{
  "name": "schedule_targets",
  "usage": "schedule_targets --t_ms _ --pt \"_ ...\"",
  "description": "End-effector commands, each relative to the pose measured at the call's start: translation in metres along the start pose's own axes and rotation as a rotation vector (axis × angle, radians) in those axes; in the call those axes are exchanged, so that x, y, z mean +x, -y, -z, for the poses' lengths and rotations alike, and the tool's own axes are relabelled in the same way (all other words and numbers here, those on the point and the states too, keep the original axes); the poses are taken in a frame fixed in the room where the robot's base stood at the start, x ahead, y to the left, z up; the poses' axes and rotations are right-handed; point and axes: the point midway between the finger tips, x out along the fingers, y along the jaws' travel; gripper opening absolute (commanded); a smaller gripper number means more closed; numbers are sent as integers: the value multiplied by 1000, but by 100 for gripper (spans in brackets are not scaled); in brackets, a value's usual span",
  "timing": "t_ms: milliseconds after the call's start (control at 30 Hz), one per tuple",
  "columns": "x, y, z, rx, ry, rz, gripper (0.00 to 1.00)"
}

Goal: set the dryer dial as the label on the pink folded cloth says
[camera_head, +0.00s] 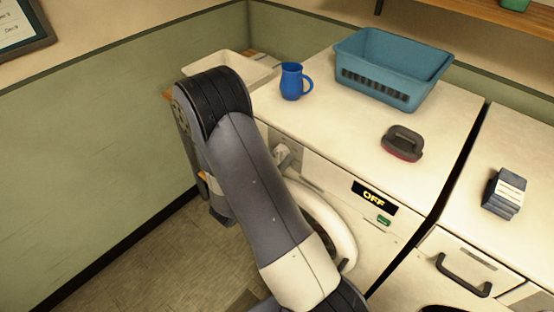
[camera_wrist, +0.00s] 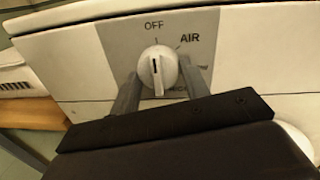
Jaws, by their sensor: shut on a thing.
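The dryer dial (camera_wrist: 157,72) is a white round knob on a grey panel in the wrist view. Its dark mark points up, close to the word OFF. AIR is printed to its upper right; lower words are partly covered by a finger. My gripper (camera_wrist: 161,68) has one finger on each side of the knob and is shut on it. In the head view my arm covers most of the gripper. The dryer's display (camera_head: 374,197) reads OFF. I see no pink folded cloth; a blue-grey folded stack (camera_head: 503,194) with a pale label, too small to read, lies at right.
On the dryer top stand a blue jug (camera_head: 291,82), a teal basket (camera_head: 386,72) and a dark-handled brush (camera_head: 402,143). A pale tray (camera_head: 254,72) is behind my arm. A second machine with a black handle (camera_head: 463,276) stands at right. A green wall bounds the left.

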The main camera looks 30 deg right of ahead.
Motion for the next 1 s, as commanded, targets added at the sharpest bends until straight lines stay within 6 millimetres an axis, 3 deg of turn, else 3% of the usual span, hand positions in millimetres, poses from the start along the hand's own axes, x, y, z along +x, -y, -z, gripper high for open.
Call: schedule_targets --t_ms 367,1000 --pt "0 -3 8 227 20 3 21" --pt "0 -5 9 834 70 12 21"
